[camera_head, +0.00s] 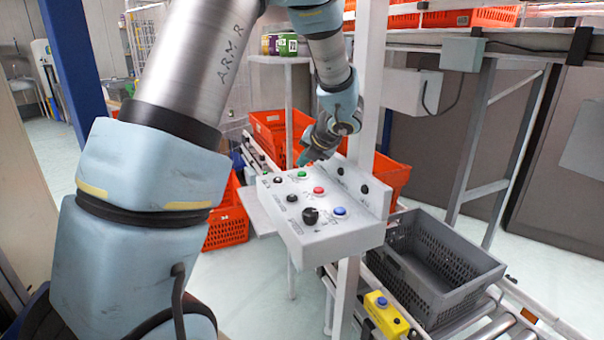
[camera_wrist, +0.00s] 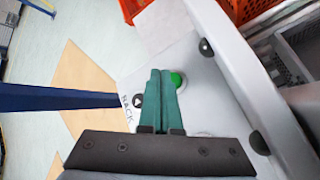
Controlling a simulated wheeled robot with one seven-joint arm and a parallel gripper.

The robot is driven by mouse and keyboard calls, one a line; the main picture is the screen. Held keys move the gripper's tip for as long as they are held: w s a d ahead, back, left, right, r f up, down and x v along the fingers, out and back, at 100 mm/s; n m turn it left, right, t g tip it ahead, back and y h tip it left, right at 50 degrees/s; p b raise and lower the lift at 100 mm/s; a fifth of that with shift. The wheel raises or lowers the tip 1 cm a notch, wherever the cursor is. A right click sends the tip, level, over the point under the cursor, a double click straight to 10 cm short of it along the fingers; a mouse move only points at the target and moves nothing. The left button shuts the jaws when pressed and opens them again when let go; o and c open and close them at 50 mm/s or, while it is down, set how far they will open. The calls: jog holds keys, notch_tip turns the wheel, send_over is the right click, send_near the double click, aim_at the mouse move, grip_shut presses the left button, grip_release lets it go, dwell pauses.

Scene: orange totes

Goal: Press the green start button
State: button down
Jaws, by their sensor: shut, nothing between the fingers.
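The green start button (camera_head: 301,174) sits on the top face of a white control panel (camera_head: 345,238), near its far edge. My gripper (camera_head: 303,160) is shut and empty, just beyond and above the green button in the head view. In the wrist view my gripper's green fingers (camera_wrist: 161,75) lie together, and the green button (camera_wrist: 177,80) shows just right of their tips, partly hidden by them. I cannot tell whether the tips touch the button.
A red button (camera_head: 319,190), a blue button (camera_head: 340,211) and a black knob (camera_head: 310,215) share the panel. A raised panel wall (camera_head: 362,187) stands along its right side. A grey crate (camera_head: 440,262) and a yellow box with a blue button (camera_head: 385,315) are lower right.

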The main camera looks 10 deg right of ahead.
jog(key=shift+f, duration=0.45)
